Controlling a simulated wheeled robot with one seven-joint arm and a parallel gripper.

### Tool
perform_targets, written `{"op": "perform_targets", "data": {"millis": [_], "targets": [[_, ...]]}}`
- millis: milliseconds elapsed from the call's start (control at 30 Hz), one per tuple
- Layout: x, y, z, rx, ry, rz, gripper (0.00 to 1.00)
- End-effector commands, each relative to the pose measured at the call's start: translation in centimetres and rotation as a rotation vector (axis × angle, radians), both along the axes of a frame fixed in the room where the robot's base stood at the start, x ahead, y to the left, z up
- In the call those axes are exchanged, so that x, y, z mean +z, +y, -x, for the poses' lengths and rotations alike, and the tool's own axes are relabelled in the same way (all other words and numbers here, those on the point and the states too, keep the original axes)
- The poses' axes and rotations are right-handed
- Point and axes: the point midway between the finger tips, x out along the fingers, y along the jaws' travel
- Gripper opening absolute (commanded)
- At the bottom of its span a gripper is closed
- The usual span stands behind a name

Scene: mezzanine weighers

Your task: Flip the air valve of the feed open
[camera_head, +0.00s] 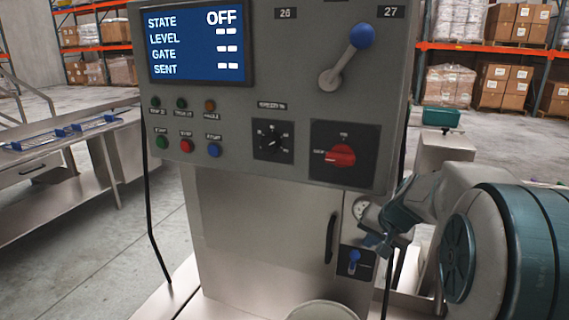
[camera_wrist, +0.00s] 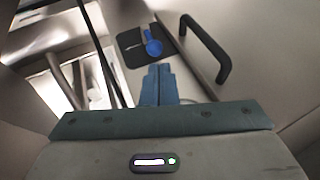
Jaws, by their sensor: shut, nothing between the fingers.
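The air valve seems to be the small blue-handled lever (camera_head: 354,258) on a black plate (camera_head: 353,268), low on the right of the machine's front. In the wrist view its blue handle (camera_wrist: 153,44) lies on the black plate (camera_wrist: 131,42), just beyond my fingertips. My gripper (camera_head: 374,244) is shut and empty, its blue fingers (camera_wrist: 158,72) pressed together. It is close above and to the right of the valve; I see no clear contact. The handle looks upright in the head view, but its exact setting is too small to tell.
A black bar handle (camera_head: 331,238) stands left of the valve, and a gauge (camera_head: 362,208) sits above it. The control panel overhead has a screen (camera_head: 196,45) reading STATE OFF, a red rotary switch (camera_head: 341,156) and a large blue-knobbed lever (camera_head: 345,60). A pale round vessel (camera_head: 322,311) stands below.

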Motion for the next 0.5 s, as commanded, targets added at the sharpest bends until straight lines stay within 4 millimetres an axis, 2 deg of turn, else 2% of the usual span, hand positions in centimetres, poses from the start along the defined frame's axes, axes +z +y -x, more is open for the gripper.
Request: {"op": "perform_targets", "data": {"millis": [167,200,300,500], "targets": [[0.8,5.2,6.1,0.135,0.064,0.057,0.0],[0.7,6.3,7.9,0.169,0.083,0.077,0.0],[0.4,8.4,12.3,0.247,0.129,0.132,0.0],[-0.9,10.3,19.6,0.367,0.202,0.25,0.0]]}}
